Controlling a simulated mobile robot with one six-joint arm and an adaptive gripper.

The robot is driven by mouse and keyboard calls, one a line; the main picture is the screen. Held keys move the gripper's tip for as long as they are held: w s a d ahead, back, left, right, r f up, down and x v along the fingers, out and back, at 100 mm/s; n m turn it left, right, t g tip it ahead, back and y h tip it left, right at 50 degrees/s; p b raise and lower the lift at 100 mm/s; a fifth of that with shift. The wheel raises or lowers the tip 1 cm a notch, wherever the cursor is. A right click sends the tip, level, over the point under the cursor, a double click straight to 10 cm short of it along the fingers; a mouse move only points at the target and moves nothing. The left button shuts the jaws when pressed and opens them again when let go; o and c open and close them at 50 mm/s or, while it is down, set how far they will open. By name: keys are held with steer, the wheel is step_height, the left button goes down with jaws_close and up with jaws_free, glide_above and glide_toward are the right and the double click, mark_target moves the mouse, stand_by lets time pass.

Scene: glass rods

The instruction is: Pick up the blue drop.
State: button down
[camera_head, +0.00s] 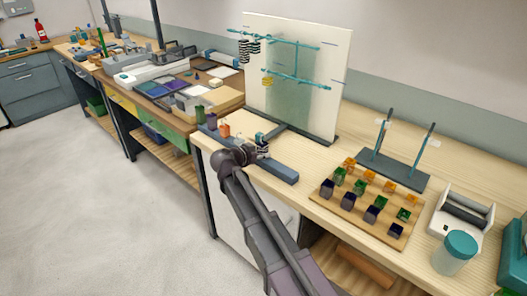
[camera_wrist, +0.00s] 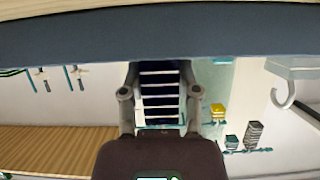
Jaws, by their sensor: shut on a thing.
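A dark blue drop with white stripes (camera_wrist: 160,95) sits between the two fingers of my gripper (camera_wrist: 160,98) in the wrist view. The fingers touch it on both sides, and my gripper is shut on it. In the head view my gripper (camera_head: 258,151) is at the right part of a long blue-grey bar (camera_head: 279,172), and the striped drop is small there and partly hidden by my arm. The bar also spans the top of the wrist view (camera_wrist: 150,35), close to the drop. I cannot tell whether the drop touches the bar.
Orange (camera_head: 225,130) and dark (camera_head: 211,122) drops stand along the bar's left part. Behind is a white panel (camera_head: 300,70) with teal rods and hanging drops. To the right are a wooden board (camera_head: 345,205) with several colored drops, a two-post stand (camera_head: 395,170) and a teal-lidded jar (camera_head: 455,255).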

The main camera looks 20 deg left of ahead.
mark_target(262, 145)
steer(key=shift+r, duration=0.1)
step_height(262, 145, up, 3)
steer(key=p, duration=0.3)
steer(key=shift+r+p, duration=0.2)
steer(key=shift+p, duration=0.1)
steer(key=shift+s+d+r, duration=0.2)
steer(key=shift+s, duration=0.05)
steer(key=s+d+r+p, duration=0.1)
steer(key=s+d, duration=0.6)
steer(key=s, duration=0.6)
steer(key=shift+s+d, duration=0.2)
steer(key=shift+s, duration=0.05)
steer(key=shift+a, duration=0.15)
stand_by(0.6)
